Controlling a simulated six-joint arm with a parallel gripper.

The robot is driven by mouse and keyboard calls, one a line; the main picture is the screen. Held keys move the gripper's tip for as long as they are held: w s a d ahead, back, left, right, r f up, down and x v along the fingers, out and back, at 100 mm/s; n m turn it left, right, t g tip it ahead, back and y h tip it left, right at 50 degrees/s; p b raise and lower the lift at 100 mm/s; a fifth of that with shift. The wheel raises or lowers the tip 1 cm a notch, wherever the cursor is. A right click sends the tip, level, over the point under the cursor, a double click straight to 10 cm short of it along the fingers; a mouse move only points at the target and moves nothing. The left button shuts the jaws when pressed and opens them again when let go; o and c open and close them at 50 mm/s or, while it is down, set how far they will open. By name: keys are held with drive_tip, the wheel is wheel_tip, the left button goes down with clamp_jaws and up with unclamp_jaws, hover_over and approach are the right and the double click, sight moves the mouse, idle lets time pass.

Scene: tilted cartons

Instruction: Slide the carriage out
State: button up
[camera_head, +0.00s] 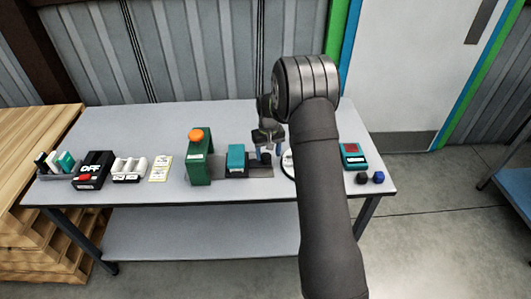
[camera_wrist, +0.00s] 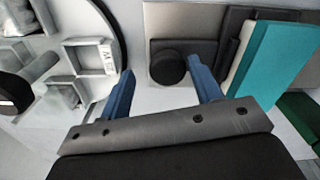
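The carriage appears to be the teal block on a dark base (camera_head: 236,158), on a grey plate (camera_head: 262,172) mid-table. In the wrist view the teal block (camera_wrist: 272,65) is at the right, with dark parts beside it. A round black knob (camera_wrist: 168,67) projects on its left side; it also shows in the head view (camera_head: 266,159). My gripper (camera_wrist: 160,66) is open, its blue fingers spread either side of the knob in the picture. I cannot tell whether the fingertips reach down around it. In the head view my gripper (camera_head: 267,148) is just right of the teal block.
A green stand with an orange knob (camera_head: 199,165) stands left of the block. A round white compartment tray (camera_wrist: 60,60) is close on the right, mostly behind my arm in the head view. A teal device (camera_head: 354,157) and two small dark pieces lie farther right.

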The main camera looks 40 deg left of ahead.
drive_tip(key=shift+s+a, duration=0.1)
drive_tip(key=shift+s, duration=0.05)
drive_tip(key=shift+r, duration=0.15)
wheel_tip(320, 180, up, 17)
idle(0.4)
wheel_tip(320, 180, down, 18)
drive_tip(key=shift+r, duration=0.25)
idle(0.5)
idle(1.5)
wheel_tip(320, 180, up, 18)
drive_tip(key=shift+f, duration=0.2)
idle(0.3)
